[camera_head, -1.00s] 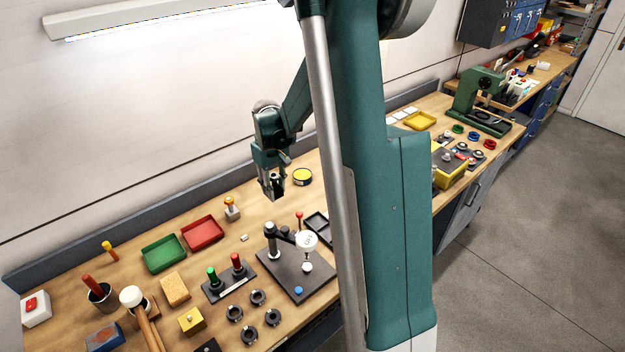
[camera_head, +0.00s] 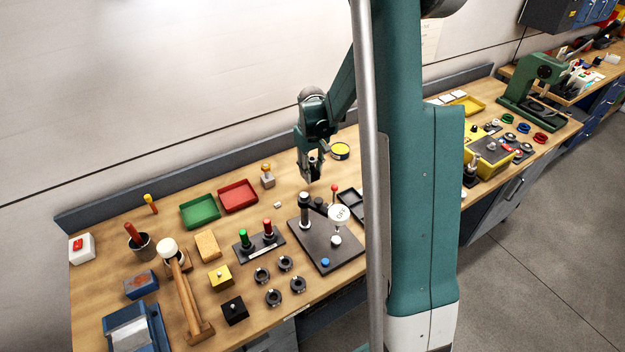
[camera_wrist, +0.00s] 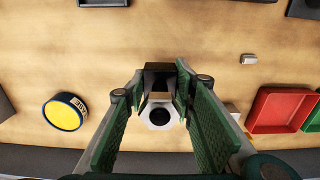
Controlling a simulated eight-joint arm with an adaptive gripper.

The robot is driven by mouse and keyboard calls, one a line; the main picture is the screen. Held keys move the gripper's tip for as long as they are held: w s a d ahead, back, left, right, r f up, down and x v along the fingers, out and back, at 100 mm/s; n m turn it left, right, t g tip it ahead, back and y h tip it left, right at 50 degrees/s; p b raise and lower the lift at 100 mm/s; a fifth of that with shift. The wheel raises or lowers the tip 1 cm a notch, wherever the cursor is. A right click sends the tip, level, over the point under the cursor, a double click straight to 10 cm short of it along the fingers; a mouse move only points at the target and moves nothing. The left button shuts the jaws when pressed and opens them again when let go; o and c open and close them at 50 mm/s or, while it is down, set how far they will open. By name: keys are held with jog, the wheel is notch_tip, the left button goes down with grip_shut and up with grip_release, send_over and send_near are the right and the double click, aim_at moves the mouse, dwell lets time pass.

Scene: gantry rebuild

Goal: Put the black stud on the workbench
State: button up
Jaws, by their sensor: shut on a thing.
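My gripper (camera_head: 310,176) hangs over the back part of the workbench (camera_head: 185,245), to the left of the yellow-topped tin. In the wrist view its green-padded fingers (camera_wrist: 160,92) are shut on a small dark piece with a pale hexagonal end and a dark round centre, which I take for the black stud (camera_wrist: 158,115). Bare wood shows beyond it in the wrist view. In the head view the stud is small and dark between the fingers. Whether its lower end touches the bench cannot be told.
The yellow-topped tin (camera_wrist: 64,112) is left of the fingers in the wrist view. Bare wood surrounds the gripper.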

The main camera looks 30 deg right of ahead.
aim_at(312, 158)
dwell(0.3)
jog(key=shift+f, duration=2.1)
jog(key=shift+f, duration=0.15)
jog(key=o, duration=1.1)
jog(key=shift+r, duration=6.15)
